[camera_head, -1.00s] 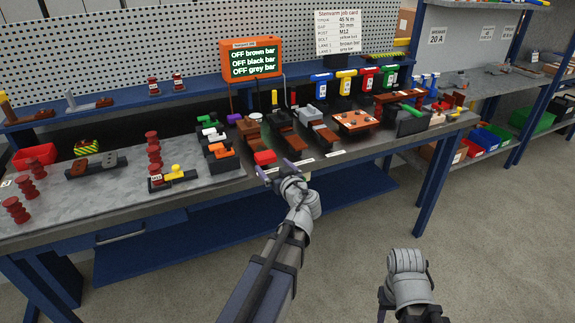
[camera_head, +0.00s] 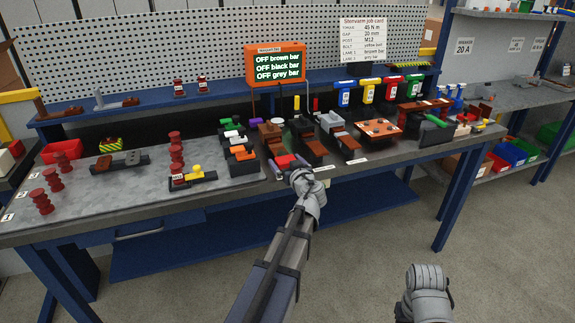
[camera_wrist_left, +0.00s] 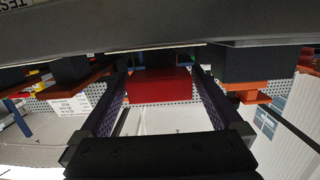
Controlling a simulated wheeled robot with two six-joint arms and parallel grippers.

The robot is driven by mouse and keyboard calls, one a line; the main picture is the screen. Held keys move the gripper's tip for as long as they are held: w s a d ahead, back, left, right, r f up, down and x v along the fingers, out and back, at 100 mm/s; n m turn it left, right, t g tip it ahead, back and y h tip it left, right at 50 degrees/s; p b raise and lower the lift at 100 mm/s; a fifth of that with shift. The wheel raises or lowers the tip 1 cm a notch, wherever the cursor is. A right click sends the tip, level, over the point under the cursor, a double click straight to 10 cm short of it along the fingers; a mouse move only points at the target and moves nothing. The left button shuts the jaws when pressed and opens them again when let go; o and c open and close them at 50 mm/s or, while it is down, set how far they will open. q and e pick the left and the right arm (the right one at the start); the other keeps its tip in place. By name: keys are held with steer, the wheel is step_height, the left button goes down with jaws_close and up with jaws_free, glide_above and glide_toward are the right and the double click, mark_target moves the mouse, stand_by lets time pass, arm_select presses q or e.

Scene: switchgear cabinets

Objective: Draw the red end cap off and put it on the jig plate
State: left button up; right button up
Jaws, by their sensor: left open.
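The red end cap (camera_head: 285,161) is at the front edge of the bench, at the near end of a row of blocks. My left gripper (camera_head: 288,167) is open, with its fingers on either side of the cap. In the left wrist view the red cap (camera_wrist_left: 160,86) is between the two dark fingers; I cannot tell whether they touch it. A grey plate (camera_head: 110,195), which looks like the jig plate, covers the left of the bench and bears red ribbed posts. My right arm shows at the lower right, its jaws out of view.
Orange and black blocks (camera_head: 241,154) stand left of the cap, and brown stepped blocks (camera_head: 311,145) stand right of it. A yellow-topped part (camera_head: 196,174) is near the plate's front. An orange display (camera_head: 275,65) stands behind. Bare grey plate lies between the posts.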

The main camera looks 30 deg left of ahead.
arm_select(q)
steer(key=c, duration=1.4)
steer(key=shift+s+d, duration=0.5)
steer(key=shift+d, duration=0.05)
stand_by(1.1)
steer(key=shift+f+v, duration=0.15)
steer(key=shift+v, duration=0.8)
steer(key=shift+f+v, duration=0.15)
steer(key=shift+v, duration=0.75)
